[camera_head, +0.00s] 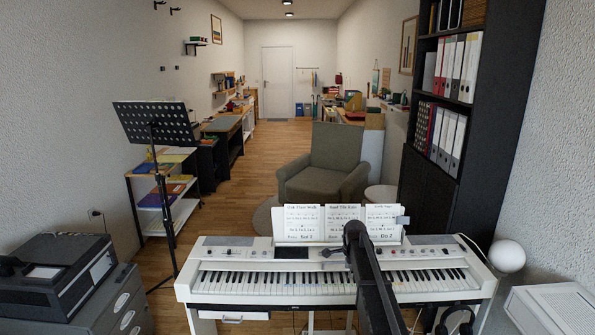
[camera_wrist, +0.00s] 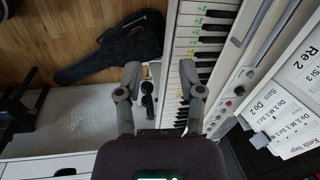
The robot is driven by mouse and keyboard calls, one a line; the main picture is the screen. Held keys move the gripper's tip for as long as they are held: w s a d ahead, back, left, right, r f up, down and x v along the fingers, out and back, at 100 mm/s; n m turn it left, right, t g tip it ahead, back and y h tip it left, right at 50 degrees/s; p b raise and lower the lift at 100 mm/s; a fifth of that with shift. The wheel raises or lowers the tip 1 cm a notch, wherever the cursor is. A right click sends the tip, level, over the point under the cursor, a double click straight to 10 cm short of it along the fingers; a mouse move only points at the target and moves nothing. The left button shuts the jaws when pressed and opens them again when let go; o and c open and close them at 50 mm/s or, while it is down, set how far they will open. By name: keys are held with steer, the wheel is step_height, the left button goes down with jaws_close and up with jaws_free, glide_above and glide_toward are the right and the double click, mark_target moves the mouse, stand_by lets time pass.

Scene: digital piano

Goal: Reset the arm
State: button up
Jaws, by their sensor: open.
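My gripper (camera_wrist: 163,85) shows in the wrist view with its two fingers spread apart and nothing held between them. Below and beyond it is the digital piano, whose keys (camera_wrist: 203,45) run along the right of the fingers. In the head view my dark arm reaches up from the bottom, in front of the white digital piano (camera_head: 230,283). The arm covers part of the keys. The gripper's fingers cannot be made out there.
Sheet music (camera_head: 338,222) stands on the piano and also fills the wrist view's right (camera_wrist: 285,100). Headphones (camera_head: 460,322) are at the piano's front right. A music stand (camera_head: 155,122) and printer (camera_head: 60,275) are left, a black shelf (camera_head: 480,130) right, an armchair (camera_head: 325,165) behind.

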steer(key=s+a+n+g, duration=0.1)
steer(key=s+n, duration=1.5)
steer(key=s, duration=2)
steer(key=shift+s+a+n+g, duration=0.3)
steer(key=shift+a+g, duration=0.05)
steer(key=shift+g, duration=0.15)
jaws_close()
